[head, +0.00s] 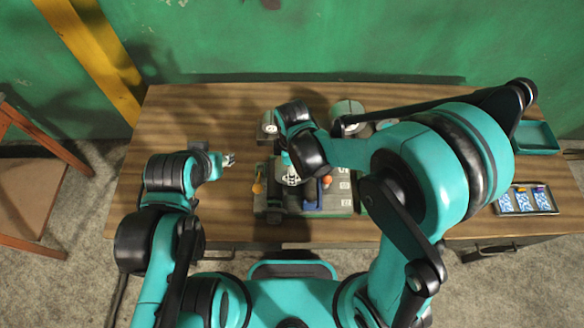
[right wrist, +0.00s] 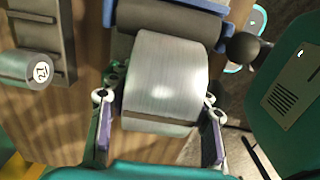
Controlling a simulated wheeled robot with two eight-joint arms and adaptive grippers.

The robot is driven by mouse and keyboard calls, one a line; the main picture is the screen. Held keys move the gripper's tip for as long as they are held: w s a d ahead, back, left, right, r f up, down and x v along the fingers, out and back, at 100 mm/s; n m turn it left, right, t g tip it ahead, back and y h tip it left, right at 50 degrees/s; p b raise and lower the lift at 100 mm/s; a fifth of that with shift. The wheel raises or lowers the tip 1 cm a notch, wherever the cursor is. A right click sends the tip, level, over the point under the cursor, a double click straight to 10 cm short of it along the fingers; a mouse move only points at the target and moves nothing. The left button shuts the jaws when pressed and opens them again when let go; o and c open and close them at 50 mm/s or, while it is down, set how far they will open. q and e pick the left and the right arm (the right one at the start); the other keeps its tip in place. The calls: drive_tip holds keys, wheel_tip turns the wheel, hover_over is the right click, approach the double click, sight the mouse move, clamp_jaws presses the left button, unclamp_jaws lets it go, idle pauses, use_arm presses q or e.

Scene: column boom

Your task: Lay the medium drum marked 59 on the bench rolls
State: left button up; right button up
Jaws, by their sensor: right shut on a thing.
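My right gripper (right wrist: 160,98) is shut on a silver metal drum (right wrist: 165,75), one finger on each side of it. The drum's marked end is not in sight, so I cannot read its number. A dark roll (right wrist: 138,27) of the bench rolls lies right by the drum's far side in the right wrist view. I cannot tell whether the drum touches it. In the head view my right gripper (head: 292,178) is over the grey roll unit (head: 342,208), and my arm hides most of the drum. My left gripper (head: 229,160) is over the table's left part, apparently empty.
A smaller marked drum (right wrist: 28,70) sits in a dark cradle (right wrist: 62,40), left in the right wrist view. Another drum (head: 347,112) stands at the table's back. A green tray (head: 537,138) and a card tray (head: 541,210) are at right. The table's left end is clear.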

drive_tip(key=shift+f, duration=0.2)
idle(0.4)
drive_tip(key=shift+f+b, duration=0.7)
drive_tip(key=shift+b, duration=0.15)
drive_tip(key=o, duration=1.4)
drive_tip(key=shift+o, duration=0.2)
wheel_tip(320, 180, up, 12)
drive_tip(key=shift+r, duration=0.1)
